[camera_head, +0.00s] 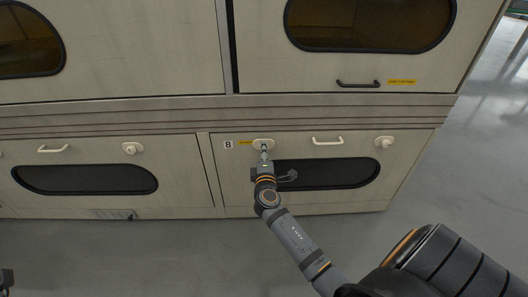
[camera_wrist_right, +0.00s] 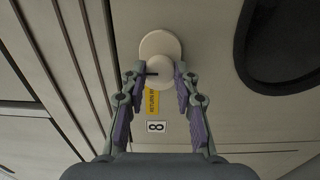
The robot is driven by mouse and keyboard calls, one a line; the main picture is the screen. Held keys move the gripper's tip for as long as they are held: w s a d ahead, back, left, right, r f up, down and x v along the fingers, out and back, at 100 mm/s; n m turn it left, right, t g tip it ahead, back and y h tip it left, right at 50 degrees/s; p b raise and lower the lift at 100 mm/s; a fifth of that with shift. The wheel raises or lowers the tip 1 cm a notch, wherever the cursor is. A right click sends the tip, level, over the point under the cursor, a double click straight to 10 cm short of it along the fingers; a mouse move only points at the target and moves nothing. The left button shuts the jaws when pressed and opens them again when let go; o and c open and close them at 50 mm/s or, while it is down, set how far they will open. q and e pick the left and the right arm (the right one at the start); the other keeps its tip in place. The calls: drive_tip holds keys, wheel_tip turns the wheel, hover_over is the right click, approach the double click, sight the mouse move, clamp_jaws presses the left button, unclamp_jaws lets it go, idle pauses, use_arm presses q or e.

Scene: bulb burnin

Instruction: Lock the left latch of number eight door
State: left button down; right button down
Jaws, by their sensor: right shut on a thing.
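The number eight door (camera_head: 300,202) is the lower right panel, with a label "8" (camera_head: 228,145) at its upper left; the label also shows in the right wrist view (camera_wrist_right: 156,127). Its left latch (camera_head: 263,143) is a round cream knob on a round plate, partly hidden by my gripper in the head view. In the right wrist view the latch knob (camera_wrist_right: 158,70) lies between my fingertips. My right gripper (camera_head: 264,155) is shut on that knob; its fingers show on both sides of it in the wrist view (camera_wrist_right: 158,82). A dark line marks the knob's left side. At the left edge a small dark part may be my left gripper; its jaws cannot be made out.
The same door has a white handle (camera_head: 328,141) and a right latch (camera_head: 384,142). A neighbouring door to the left has its own latch (camera_head: 132,148) and handle (camera_head: 56,149). A ledge (camera_head: 170,112) runs above. The grey floor (camera_head: 180,255) in front is clear.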

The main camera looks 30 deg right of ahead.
drive_tip(key=c, duration=1)
unclamp_jaws()
drive_tip(key=shift+a, duration=0.1)
drive_tip(key=v, duration=1.2)
